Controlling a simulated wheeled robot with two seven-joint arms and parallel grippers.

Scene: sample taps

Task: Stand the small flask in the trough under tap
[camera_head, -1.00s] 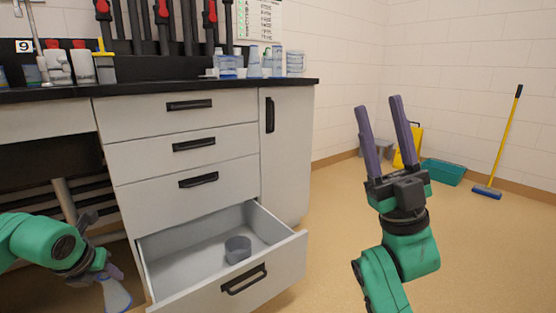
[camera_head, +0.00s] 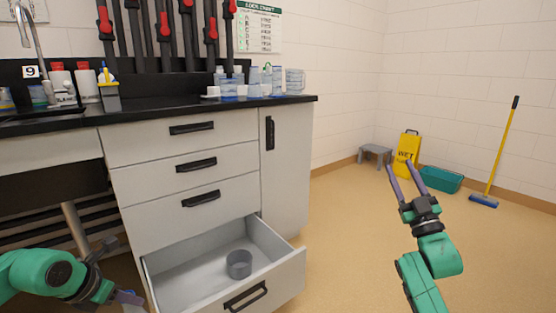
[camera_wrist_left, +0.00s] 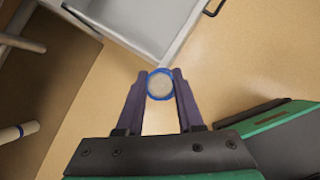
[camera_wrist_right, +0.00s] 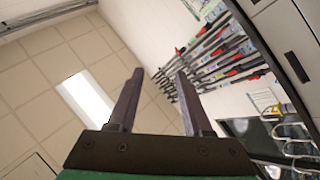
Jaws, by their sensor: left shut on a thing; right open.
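My left gripper (camera_head: 128,298) is low at the left, beside the open drawer and below the counter. It is shut on the small flask; the left wrist view shows the flask's round, blue-rimmed top (camera_wrist_left: 160,84) between the fingers. In the head view the flask is mostly hidden or cut off by the lower edge. My right gripper (camera_head: 399,167) is open and empty, raised over the floor at the right.
The lowest drawer (camera_head: 270,282) stands open with a grey cup (camera_head: 239,264) inside. Bottles and clear containers (camera_head: 255,84) line the black counter (camera_head: 150,109). A sink tap (camera_head: 27,35) is at the left. A yellow sign (camera_head: 406,152), stool (camera_head: 375,154) and teal tub (camera_head: 441,179) stand far right.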

